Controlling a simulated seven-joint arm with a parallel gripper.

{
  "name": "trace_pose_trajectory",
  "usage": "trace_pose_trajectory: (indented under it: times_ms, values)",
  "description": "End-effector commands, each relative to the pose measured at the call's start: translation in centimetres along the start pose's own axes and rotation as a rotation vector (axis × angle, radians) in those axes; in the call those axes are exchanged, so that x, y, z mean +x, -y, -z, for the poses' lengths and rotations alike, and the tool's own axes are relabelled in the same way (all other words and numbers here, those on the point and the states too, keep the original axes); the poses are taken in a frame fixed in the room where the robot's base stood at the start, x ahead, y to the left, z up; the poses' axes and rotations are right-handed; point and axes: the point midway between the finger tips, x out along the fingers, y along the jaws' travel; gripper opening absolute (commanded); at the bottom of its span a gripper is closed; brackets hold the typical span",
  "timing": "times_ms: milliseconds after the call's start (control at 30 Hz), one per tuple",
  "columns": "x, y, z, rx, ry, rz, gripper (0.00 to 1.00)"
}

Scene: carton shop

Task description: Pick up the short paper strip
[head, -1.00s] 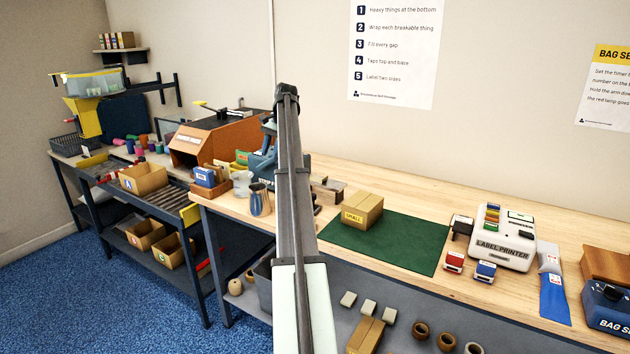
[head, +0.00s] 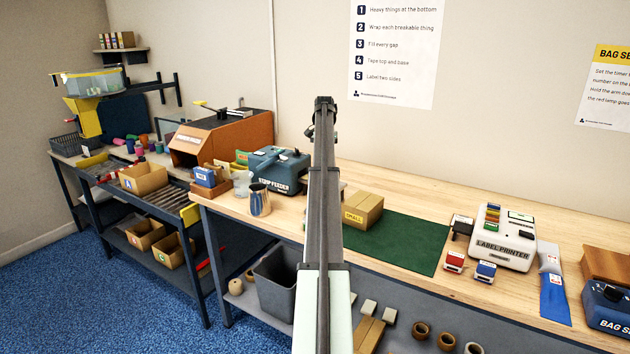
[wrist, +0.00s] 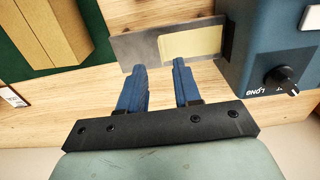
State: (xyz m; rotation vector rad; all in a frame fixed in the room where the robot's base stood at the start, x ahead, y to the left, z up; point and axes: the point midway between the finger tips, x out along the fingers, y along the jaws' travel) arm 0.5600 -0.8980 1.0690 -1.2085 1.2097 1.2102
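A pale yellow paper strip (wrist: 190,43) lies on a grey metal plate (wrist: 138,50) in the wrist view. The plate adjoins the blue strip feeder (wrist: 268,45), which also stands on the bench in the head view (head: 277,172). My gripper (wrist: 158,72) is open and empty, with two blue fingers apart. In the head view my arm hides the gripper, the strip and most of the plate.
A black knob (wrist: 281,78) projects from the feeder, right of the fingers. The SMALL carton (head: 363,209) sits on a green mat (head: 410,240), also at the wrist view's upper left. A striped cup (head: 259,200) stands before the feeder. The label printer (head: 503,238) is farther right.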

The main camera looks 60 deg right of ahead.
Motion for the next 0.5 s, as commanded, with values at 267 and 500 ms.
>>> trace_pose_trajectory:
  times_ms: [267, 500]
  values:
    - [2.9, 0.0, 0.0, 0.000, 0.000, 0.001, 0.33]
    - [4.7, -0.1, -0.1, 0.000, 0.000, 0.001, 0.33]
